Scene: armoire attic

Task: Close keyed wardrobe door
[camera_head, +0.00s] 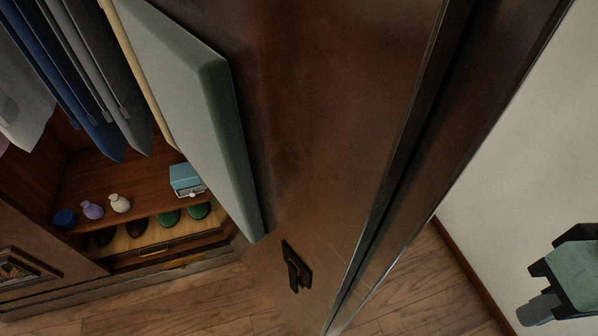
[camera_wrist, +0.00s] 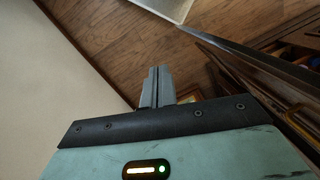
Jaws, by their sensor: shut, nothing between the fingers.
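The dark brown wardrobe door (camera_head: 330,120) stands open in the head view, rising large across the middle. A dark key or handle fitting (camera_head: 296,268) sits low on its visible face. The wardrobe (camera_head: 60,285) is open at the left. My gripper (camera_head: 538,310) is at the lower right, on the other side of the door from the wardrobe interior and apart from the door. In the wrist view my gripper (camera_wrist: 157,88) has its fingers together and empty. A dark panel edge, apparently the door (camera_wrist: 250,58), runs along the upper right there.
A grey-green panel (camera_head: 190,90) stands beside the door's face. Hanging clothes (camera_head: 75,65), small bottles, a blue box (camera_head: 186,180) and shoes fill the wardrobe. Wooden floor (camera_head: 410,285) lies clear between door and pale wall (camera_head: 530,150). A pale flat object (camera_wrist: 168,8) lies at the wrist view's top.

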